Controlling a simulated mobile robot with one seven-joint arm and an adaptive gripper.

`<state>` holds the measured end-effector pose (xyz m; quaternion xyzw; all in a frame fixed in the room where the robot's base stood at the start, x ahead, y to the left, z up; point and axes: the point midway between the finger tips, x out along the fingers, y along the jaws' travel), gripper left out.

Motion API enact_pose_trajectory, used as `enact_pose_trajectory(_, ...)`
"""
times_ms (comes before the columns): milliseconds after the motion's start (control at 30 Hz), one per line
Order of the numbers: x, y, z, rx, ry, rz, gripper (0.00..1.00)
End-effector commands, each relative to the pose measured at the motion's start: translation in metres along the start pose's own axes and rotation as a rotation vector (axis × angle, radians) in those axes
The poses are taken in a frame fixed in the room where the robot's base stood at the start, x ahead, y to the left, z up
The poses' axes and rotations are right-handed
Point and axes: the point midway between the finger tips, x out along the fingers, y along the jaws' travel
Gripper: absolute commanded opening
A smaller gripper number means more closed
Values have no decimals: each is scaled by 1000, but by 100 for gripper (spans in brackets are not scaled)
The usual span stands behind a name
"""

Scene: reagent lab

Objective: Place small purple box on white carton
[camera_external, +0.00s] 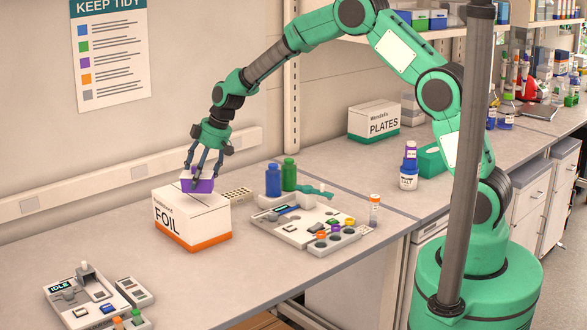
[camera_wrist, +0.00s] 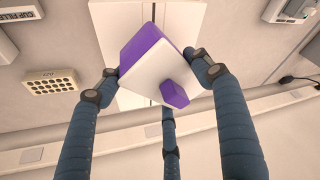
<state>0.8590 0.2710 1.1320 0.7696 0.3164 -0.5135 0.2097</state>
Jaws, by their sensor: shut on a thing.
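The small purple box (camera_external: 198,185) has purple sides and a white face with a purple knob, seen close in the wrist view (camera_wrist: 145,47). My gripper (camera_external: 199,174) has its dark fingers closed around it; in the wrist view the fingers (camera_wrist: 150,83) reach its edges, and the box looks tilted. The white carton (camera_external: 192,222), marked FOIL with an orange lower band, is directly below, and its top shows behind the box in the wrist view (camera_wrist: 104,14). The box is at the carton's top; I cannot tell whether they touch.
Another white carton marked PLATES (camera_external: 374,121) stands at the back. A perforated rack (camera_external: 237,194), blue bottle (camera_external: 273,180), green bottle (camera_external: 289,174) and instrument tray (camera_external: 300,228) are right of the FOIL carton. A device marked IDLE (camera_external: 88,297) is front left. Bench between is clear.

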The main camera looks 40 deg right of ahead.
Motion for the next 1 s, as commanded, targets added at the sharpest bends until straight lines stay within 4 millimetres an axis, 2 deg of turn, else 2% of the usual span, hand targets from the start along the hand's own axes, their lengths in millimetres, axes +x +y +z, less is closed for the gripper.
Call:
enact_pose_trajectory(400, 31, 0, 13, 0, -1, 0, 15)
enact_pose_trajectory(867, 35, 0, 15, 0, 0, 0, 15)
enact_pose_trajectory(900, 35, 0, 15, 0, -1, 0, 73)
enact_pose_trajectory(967, 34, 0, 15, 0, -1, 0, 84)
enact_pose_trajectory(1000, 34, 0, 15, 0, -1, 0, 84)
